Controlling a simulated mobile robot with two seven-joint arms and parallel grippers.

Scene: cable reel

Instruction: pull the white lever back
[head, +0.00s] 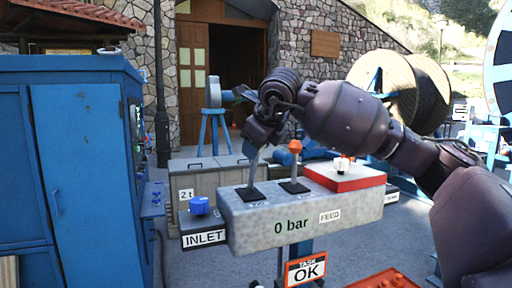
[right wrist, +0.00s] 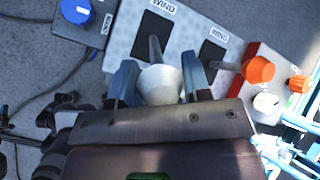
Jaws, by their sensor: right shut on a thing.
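The white lever shows in the right wrist view as a white knob (right wrist: 160,84) on a grey shaft that rises from a black slot plate. In the head view its grey shaft (head: 252,174) stands on the left of the grey control box (head: 300,218), and its knob is hidden by my right gripper. My right gripper (head: 259,140) is shut on the knob, with one blue-grey finger on each side of it in the right wrist view (right wrist: 160,80). My left gripper is not in view.
A second lever with an orange knob (head: 295,147) stands just right of the white one. A red box (head: 345,177) with a white knob is further right. A blue knob (head: 199,205) is on the left, above the INLET sign. A blue cabinet (head: 85,170) fills the left side.

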